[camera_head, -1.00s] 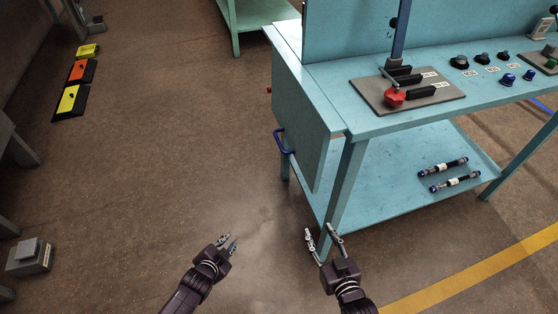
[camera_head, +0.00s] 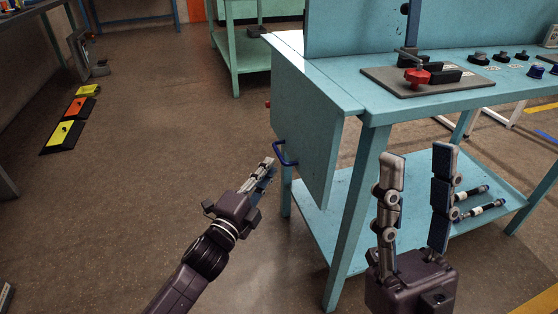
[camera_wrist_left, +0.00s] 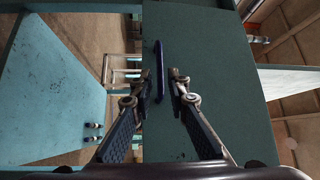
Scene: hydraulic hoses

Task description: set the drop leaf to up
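The drop leaf (camera_head: 312,137) is a teal panel hanging down at the left end of the workbench; it fills the middle of the left wrist view (camera_wrist_left: 212,60). Its blue handle (camera_head: 281,152) is on its outer face, low down. My left gripper (camera_head: 267,168) is just left of the handle, fingers pointing at it. In the left wrist view the fingers are apart, and the handle (camera_wrist_left: 159,70) shows between the fingertips, nearer the left finger; whether it touches is unclear. My right gripper (camera_head: 417,158) is open and empty, in front of the bench.
The workbench top (camera_head: 385,108) carries a grey plate with a red knob (camera_head: 416,77). Hoses (camera_head: 482,209) lie on the lower shelf. A bench leg (camera_head: 357,220) stands between my grippers.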

